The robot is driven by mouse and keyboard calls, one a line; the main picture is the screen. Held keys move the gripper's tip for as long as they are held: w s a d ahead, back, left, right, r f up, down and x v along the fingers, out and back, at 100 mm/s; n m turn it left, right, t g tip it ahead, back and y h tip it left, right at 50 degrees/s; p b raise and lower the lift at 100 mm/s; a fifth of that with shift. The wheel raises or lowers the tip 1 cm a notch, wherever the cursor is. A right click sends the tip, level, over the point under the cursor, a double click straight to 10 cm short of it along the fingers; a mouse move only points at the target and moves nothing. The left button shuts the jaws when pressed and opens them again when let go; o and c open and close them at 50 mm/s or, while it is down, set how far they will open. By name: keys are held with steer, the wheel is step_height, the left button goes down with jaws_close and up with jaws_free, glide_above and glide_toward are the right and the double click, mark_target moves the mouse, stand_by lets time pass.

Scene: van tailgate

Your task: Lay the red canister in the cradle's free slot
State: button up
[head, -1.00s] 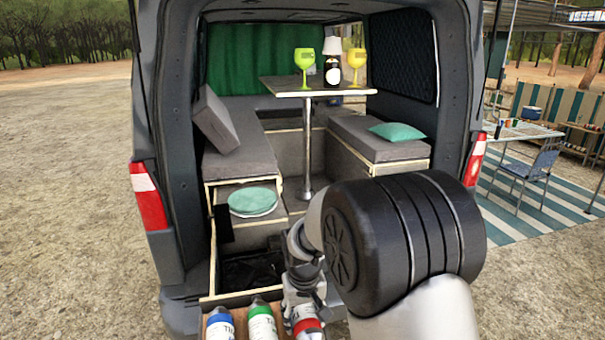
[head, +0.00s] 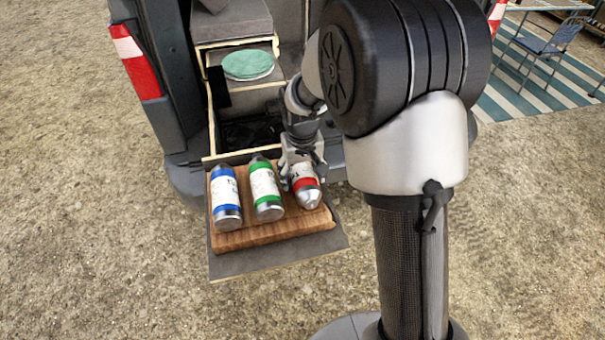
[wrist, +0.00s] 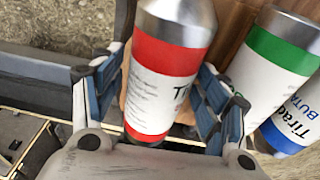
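The red canister (head: 306,186), silver with a red band and white label, is at the right end of the wooden cradle (head: 265,234), beside the green canister (head: 265,188). The blue canister (head: 226,196) lies at the left. My gripper (head: 300,170) is over the red canister. In the wrist view my gripper (wrist: 163,92) has one finger along each side of the red canister (wrist: 165,75), close against it. The red canister's tapered end points to the picture's front. The slot beneath it is hidden, and I cannot tell whether it bears on the wood.
The cradle stands on a grey board (head: 280,259) at the van's rear. Behind it are a dark open compartment (head: 250,133) and a round green cushion (head: 248,64). A red-white tail light (head: 135,62) is at left. Gravel ground lies open around.

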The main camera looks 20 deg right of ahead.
steer(key=shift+o, duration=0.6)
steer(key=r, duration=0.3)
steer(key=s+r, duration=0.1)
steer(key=r, duration=0.7)
steer(key=shift+s+a, duration=0.2)
steer(key=shift+a, duration=0.05)
steer(key=shift+s+r, duration=0.1)
steer(key=shift+r, duration=0.3)
steer(key=s+r+t, duration=0.2)
steer(key=s+r, duration=0.5)
steer(key=s, duration=0.6)
steer(key=s+f+t, duration=0.1)
steer(key=s, duration=1.2)
steer(key=shift+d+f+b, duration=0.3)
